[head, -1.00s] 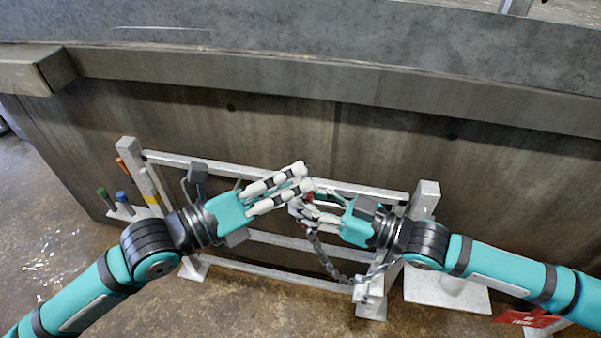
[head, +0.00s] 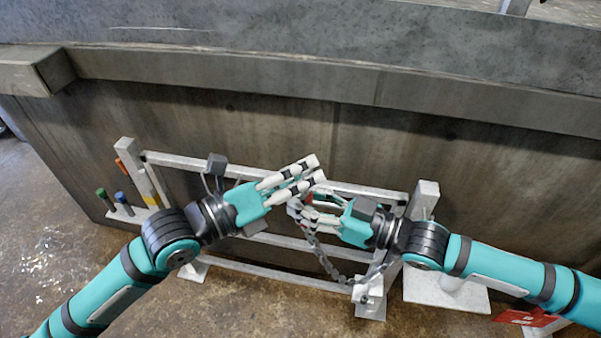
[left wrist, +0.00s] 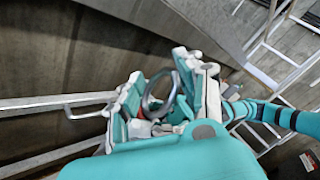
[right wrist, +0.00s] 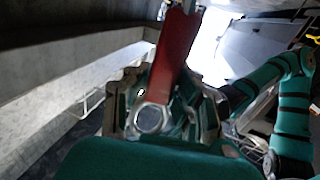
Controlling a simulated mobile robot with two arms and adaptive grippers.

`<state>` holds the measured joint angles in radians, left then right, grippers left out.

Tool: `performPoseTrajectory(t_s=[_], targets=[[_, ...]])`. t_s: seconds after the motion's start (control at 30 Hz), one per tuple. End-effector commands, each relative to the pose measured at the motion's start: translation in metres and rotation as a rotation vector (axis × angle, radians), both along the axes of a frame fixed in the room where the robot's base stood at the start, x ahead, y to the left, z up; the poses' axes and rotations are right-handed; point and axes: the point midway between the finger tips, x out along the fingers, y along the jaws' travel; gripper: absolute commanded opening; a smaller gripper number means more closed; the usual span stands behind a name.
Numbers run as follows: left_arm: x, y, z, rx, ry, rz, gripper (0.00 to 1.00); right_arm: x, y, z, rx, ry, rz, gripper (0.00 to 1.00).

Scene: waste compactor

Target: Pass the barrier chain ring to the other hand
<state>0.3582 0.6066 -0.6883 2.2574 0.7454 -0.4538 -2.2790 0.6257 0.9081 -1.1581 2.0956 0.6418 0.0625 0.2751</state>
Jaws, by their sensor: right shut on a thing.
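The barrier chain ring shows as a grey ring (right wrist: 150,119) low between my right fingers in the right wrist view. A red piece (right wrist: 175,55) rises just above it. In the left wrist view a grey ring (left wrist: 158,92) lies between my left fingers. My right gripper (head: 298,210) is shut on the ring. The chain (head: 322,258) hangs from it to a post at the lower right. My left gripper (head: 317,170) is open, its fingers just above and beside the right fingertips. Fingers hide the ring in the head view; I cannot tell whether the left fingers touch it.
A light metal rail frame (head: 275,276) stands below and behind both grippers, in front of a dark wall (head: 280,125). Tools with green and blue handles (head: 122,198) stand at its left end. A red sign (head: 528,318) lies at the lower right. Floor is clear at lower left.

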Motion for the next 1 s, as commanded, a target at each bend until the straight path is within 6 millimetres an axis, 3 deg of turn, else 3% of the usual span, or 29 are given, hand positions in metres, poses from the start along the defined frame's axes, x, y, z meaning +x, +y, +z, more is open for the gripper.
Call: performPoseTrajectory(t_s=[0.47,0.8,1.0], targets=[[-0.0009,-0.0003,-0.0012,0.001,0.005,-0.002,0.0,0.002,-0.0011,0.0023,0.004,-0.002,-0.003,0.0],[-0.0011,-0.0006,0.0001,-0.002,0.002,-0.003,0.0,0.0017,-0.0009,0.0017,0.003,-0.001,-0.003,0.42],[-0.0014,-0.0008,0.0013,-0.005,0.001,-0.003,0.0,0.0015,-0.001,0.0001,0.0,0.001,-0.003,0.43]])
